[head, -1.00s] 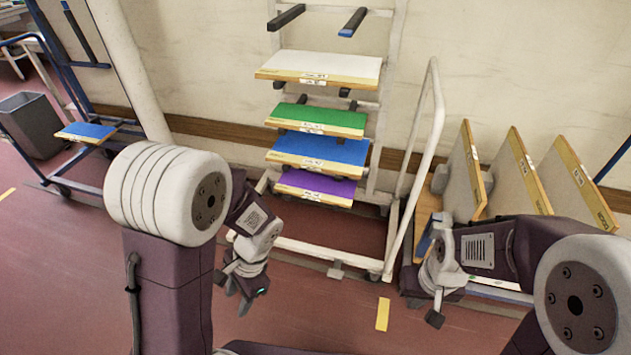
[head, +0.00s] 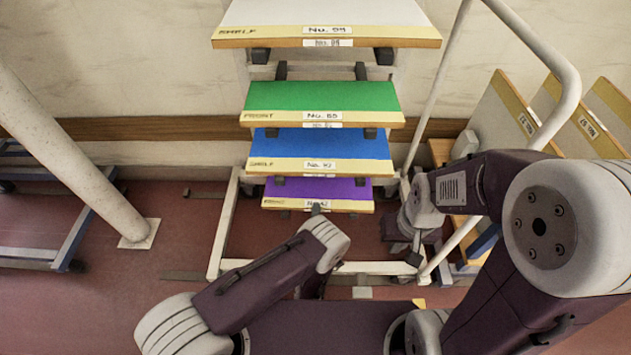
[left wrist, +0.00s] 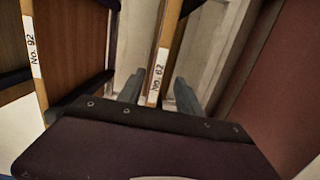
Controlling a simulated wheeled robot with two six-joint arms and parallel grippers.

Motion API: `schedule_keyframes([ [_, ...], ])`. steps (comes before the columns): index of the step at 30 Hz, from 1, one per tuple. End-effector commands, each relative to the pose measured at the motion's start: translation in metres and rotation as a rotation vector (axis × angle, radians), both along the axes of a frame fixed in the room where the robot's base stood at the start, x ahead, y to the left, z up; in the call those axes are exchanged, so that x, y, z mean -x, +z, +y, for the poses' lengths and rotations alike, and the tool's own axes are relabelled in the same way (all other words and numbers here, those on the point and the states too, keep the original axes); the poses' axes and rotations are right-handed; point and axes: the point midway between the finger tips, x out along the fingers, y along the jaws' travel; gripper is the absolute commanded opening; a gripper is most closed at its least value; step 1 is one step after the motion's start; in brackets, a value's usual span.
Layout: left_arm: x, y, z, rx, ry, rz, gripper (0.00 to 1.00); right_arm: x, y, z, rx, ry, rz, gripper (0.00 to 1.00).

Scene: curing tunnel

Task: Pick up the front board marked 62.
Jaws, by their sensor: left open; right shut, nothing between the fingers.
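The purple board (head: 322,189) is the lowest on the rack, and its front edge is partly hidden by my left gripper. In the left wrist view its edge (left wrist: 168,35) carries the label No. 62. My left gripper (head: 318,209) is in front of that edge. In the left wrist view the open left gripper (left wrist: 157,92) has one finger on each side of the labelled edge; I cannot tell whether they touch it. My right gripper (head: 415,252) is shut and empty, low at the right side of the rack.
Above the purple board are a blue board (head: 325,143), labelled No. 92 in the left wrist view (left wrist: 32,47), a green board (head: 320,96) and a white board (head: 325,12). A white rail (head: 560,60) and leaning boards (head: 515,105) stand at the right.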

Motion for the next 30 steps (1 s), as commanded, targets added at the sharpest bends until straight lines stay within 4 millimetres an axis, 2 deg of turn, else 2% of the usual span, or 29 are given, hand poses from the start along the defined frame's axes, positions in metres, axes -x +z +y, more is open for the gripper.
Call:
schedule_keyframes([
  [2,-0.001,0.000,0.000,0.001,0.000,0.000,0.42,0.000,-0.001,0.000,0.000,0.000,0.000,0.00],
  [9,-0.036,-0.002,-0.002,0.004,0.005,-0.001,0.42,0.000,-0.019,0.000,0.000,0.000,0.001,0.00],
  [14,-0.042,0.000,-0.002,0.002,0.005,-0.001,0.42,0.000,-0.020,0.000,0.000,0.000,0.000,0.00],
  [18,-0.065,-0.003,-0.005,0.005,0.007,-0.003,0.42,0.000,-0.040,0.000,0.000,0.000,0.000,0.00],
  [22,-0.085,0.000,-0.008,0.005,0.006,-0.002,0.42,0.000,-0.048,0.000,0.000,0.000,0.001,0.00],
  [30,-0.091,0.003,-0.008,0.001,0.005,0.001,0.42,0.000,-0.047,0.000,0.000,0.000,0.000,0.00],
])
